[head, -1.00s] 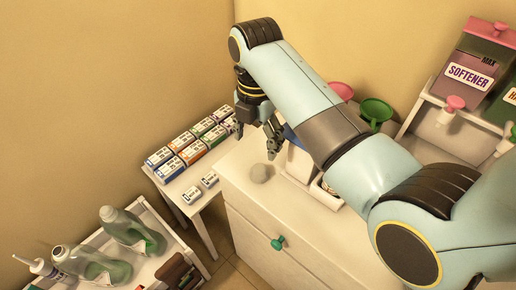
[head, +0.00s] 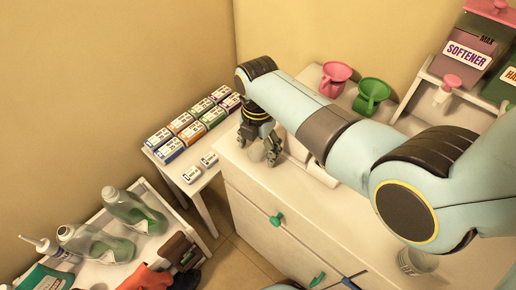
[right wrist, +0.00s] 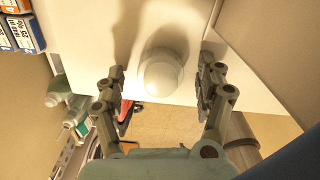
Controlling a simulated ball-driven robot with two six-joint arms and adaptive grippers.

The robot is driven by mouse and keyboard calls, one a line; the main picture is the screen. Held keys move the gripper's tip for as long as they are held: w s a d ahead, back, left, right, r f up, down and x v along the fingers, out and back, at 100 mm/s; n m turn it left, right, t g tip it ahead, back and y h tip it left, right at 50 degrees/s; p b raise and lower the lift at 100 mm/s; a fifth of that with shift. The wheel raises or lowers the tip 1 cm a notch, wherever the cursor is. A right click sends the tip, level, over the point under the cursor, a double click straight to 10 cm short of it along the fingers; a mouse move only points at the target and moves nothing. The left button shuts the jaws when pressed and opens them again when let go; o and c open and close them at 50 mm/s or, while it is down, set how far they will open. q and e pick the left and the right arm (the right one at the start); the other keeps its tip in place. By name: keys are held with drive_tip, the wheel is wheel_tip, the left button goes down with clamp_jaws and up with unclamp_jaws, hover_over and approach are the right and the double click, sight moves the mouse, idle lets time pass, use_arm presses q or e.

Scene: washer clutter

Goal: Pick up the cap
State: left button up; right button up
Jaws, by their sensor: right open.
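The cap (head: 257,152) is a pale, round, translucent-looking piece on the white cabinet top near its far left corner. The right wrist view shows the same open gripper (right wrist: 160,82) empty. My left gripper is not in view.
Softener dispensers (head: 468,52) are at the far right. A small table (head: 205,182) with several labelled boxes stands left of the cabinet (head: 240,200). A shelf with bottles (head: 130,212) is lower left.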

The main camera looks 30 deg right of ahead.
drive_tip(key=c, duration=0.9)
drive_tip(key=shift+o, duration=0.2)
